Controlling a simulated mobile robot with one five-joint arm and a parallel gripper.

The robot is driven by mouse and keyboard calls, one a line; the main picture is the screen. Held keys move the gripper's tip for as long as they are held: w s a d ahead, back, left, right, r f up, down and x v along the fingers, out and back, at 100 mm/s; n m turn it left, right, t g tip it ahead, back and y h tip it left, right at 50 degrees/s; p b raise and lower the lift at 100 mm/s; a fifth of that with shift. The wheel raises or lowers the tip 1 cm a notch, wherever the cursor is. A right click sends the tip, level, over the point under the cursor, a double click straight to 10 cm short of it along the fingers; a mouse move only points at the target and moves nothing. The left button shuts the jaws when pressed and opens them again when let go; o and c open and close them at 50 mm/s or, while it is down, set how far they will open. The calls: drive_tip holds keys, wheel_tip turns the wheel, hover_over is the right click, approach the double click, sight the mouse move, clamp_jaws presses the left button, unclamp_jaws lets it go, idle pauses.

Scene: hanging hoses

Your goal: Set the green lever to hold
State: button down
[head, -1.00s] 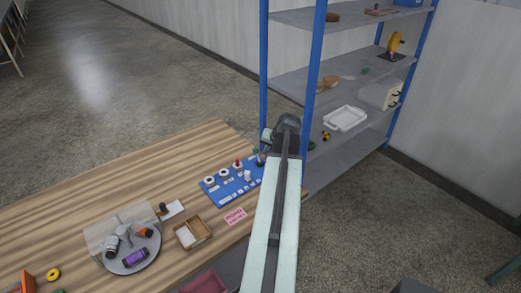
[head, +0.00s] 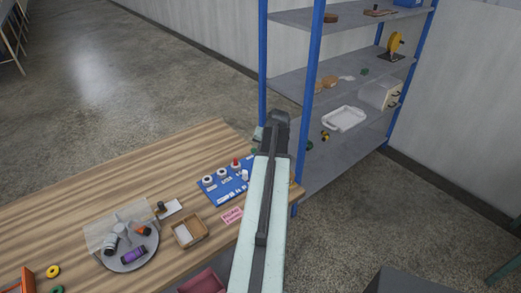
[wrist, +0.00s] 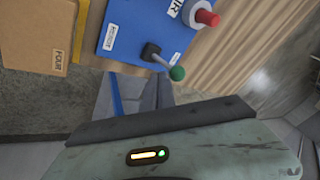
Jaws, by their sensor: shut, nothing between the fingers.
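The blue control panel (head: 222,187) lies on the wooden table, its right part hidden behind my arm in the head view. In the wrist view the panel (wrist: 120,28) shows at the top. The green lever (wrist: 177,73) has a green ball knob on a thin metal rod from a black base. It points to the lower right in the wrist view. A small white label beside it is unreadable, so I cannot tell its setting. My gripper (head: 274,124) is shut and empty at the far end of the arm, above the panel's right side. Its fingertips are not clear.
A red button (wrist: 207,17) sits close to the lever. A cardboard box (wrist: 38,35) marked FOUR shows at upper left of the wrist view. A blue-posted shelf (head: 345,95) stands just right of the table. A wooden tray (head: 189,231) and round grey tray (head: 128,263) lie left.

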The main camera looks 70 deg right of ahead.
drive_tip(key=shift+s+a, duration=0.1)
drive_tip(key=shift+s, duration=0.1)
drive_tip(key=shift+s+r, duration=0.2)
drive_tip(key=shift+s, duration=0.3)
drive_tip(key=s+d+p+v, duration=0.1)
drive_tip(key=p+v, duration=0.9)
drive_tip(key=v, duration=0.1)
drive_tip(key=shift+s, duration=0.4)
drive_tip(key=shift+f, duration=0.15)
